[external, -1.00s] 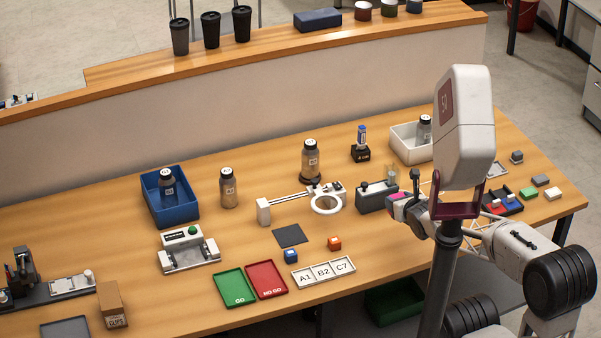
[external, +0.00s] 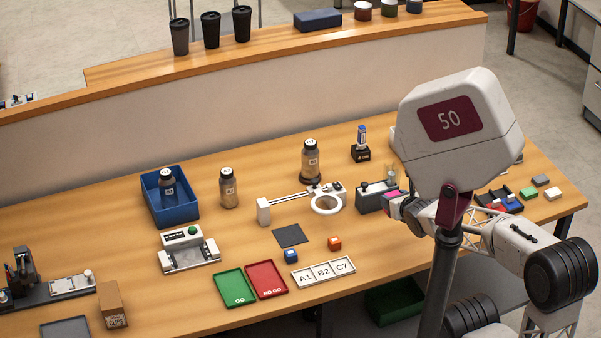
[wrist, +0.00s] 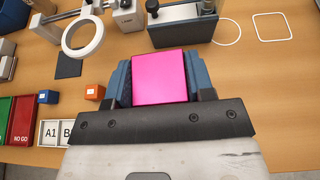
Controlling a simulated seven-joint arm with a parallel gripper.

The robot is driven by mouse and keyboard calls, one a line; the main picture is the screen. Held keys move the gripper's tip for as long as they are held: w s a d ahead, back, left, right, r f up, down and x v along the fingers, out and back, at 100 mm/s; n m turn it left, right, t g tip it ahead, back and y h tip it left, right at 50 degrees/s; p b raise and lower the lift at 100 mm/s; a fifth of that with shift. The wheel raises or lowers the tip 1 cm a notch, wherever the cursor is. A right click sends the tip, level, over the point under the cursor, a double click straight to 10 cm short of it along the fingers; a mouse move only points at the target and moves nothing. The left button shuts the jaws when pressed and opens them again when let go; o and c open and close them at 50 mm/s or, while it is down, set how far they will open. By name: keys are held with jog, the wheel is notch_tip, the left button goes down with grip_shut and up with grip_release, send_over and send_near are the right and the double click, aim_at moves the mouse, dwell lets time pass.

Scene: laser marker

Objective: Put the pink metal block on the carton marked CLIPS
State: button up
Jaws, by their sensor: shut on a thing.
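The pink metal block (wrist: 160,78) is held between the two fingers of my gripper (wrist: 161,84) in the wrist view. In the external view my gripper (external: 394,199) is at the right part of the bench, and a bit of the pink block (external: 391,196) shows there, the rest hidden by my arm. The carton marked CLIPS (external: 112,305) is a brown upright box at the front left of the bench, far from my gripper. The wrist view does not show the carton.
A ring stand (external: 326,204) is close by.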

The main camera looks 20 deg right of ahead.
jog(key=w+a+r+n+g+y, duration=0.2)
jog(key=a+n+y, duration=0.1)
jog(key=a, duration=0.9)
jog(key=w+a+r+n+g+y, duration=0.1)
jog(key=w+a+r+n+y, duration=0.25)
jog(key=a, duration=0.95)
jog(key=w+a+r+n+g+y, duration=0.2)
jog(key=a+n+y, duration=0.1)
jog(key=a, duration=0.9)
jog(key=s+a+f+n+g+y, duration=0.1)
jog(key=s+a, duration=0.4)
jog(key=a, duration=0.6)
jog(key=s+a+f+n+g+y, duration=0.1)
jog(key=s+a+n+g, duration=0.3)
jog(key=a, duration=0.7)
jog(key=s+a+f+n+g+y, duration=0.1)
jog(key=s+a+f+n+g, duration=0.1)
jog(key=s+a, duration=0.5)
jog(key=a+n+g, duration=0.1)
jog(key=a, duration=0.4)
jog(key=shift+g+y, duration=0.3)
jog(key=shift+y, duration=0.05)
jog(key=shift+w+f, duration=0.1)
jog(key=shift+f, duration=0.05)
